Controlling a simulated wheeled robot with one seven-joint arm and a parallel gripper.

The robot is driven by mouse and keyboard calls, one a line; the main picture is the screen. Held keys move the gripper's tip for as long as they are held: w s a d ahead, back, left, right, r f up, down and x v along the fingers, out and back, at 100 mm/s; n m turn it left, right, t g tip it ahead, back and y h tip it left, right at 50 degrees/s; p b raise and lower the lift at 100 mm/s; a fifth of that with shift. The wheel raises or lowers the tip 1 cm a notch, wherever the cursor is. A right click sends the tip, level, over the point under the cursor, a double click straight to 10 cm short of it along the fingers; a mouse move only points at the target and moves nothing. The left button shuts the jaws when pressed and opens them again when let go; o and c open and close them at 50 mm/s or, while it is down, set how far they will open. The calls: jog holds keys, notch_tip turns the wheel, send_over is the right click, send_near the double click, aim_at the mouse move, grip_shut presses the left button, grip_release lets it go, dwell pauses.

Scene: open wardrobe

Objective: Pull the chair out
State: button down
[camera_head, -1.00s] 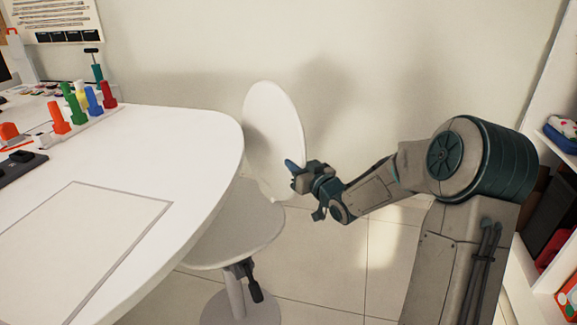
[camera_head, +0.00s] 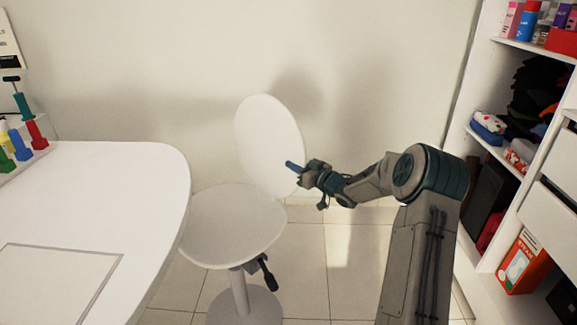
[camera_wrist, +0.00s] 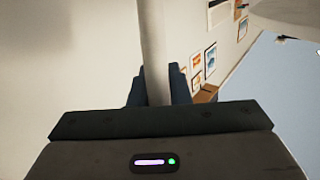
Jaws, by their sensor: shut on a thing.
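A white chair (camera_head: 230,225) with a round seat, an oval backrest (camera_head: 262,135) and a single post on a round base stands right of the white table (camera_head: 150,215). Most of its seat shows clear of the table edge; the seat's left side is close to that edge. My gripper (camera_head: 293,166) is at the right edge of the backrest, shut on it. In the wrist view the backrest's thin edge (camera_wrist: 154,50) runs between the two dark fingers (camera_wrist: 156,90). The far finger is partly hidden behind the backrest.
Open wardrobe shelves (camera_head: 492,190) with boxes and clothes stand on the right. A plain wall is behind the chair.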

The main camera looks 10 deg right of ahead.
jog(key=shift+w+d, duration=0.1)
jog(key=shift+d, duration=0.2)
jog(key=c, duration=1.5)
grip_release()
jog(key=shift+o, duration=0.7)
jog(key=shift+w+d, duration=0.1)
jog(key=shift+d, duration=0.1)
jog(key=shift+a, duration=0.25)
jog(key=v, duration=1.4)
